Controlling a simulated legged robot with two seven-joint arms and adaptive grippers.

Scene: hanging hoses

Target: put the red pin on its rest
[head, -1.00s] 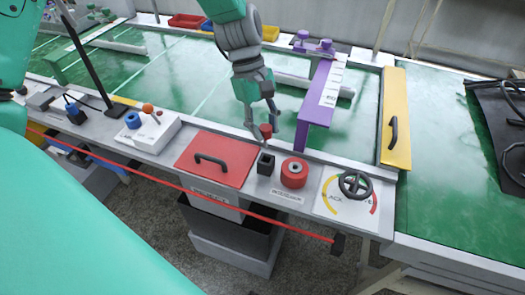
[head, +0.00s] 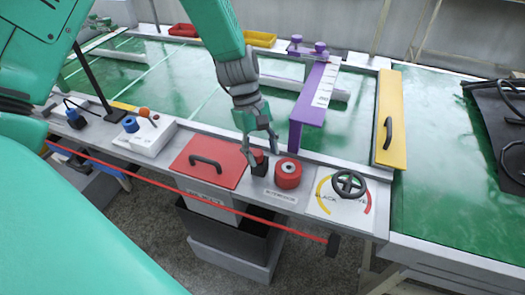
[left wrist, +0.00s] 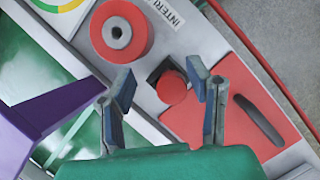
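The red pin (head: 258,156) stands in the black square block (head: 260,169) on the grey bench ledge. In the left wrist view the pin's round red top (left wrist: 172,88) shows with the block's dark edge (left wrist: 154,75) beside it. My left gripper (head: 262,149) is just above and around the pin. In the left wrist view its fingers are apart, one on each side of the pin, with visible gaps. It is open. How deep the pin sits is hidden. My right gripper is not in view.
A red ring-shaped cylinder (head: 288,174) stands just right of the block. A red panel with a black handle (head: 206,163) lies to the left. A purple bracket (head: 307,110) rises behind, near my gripper. A black handwheel (head: 348,184) is further right.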

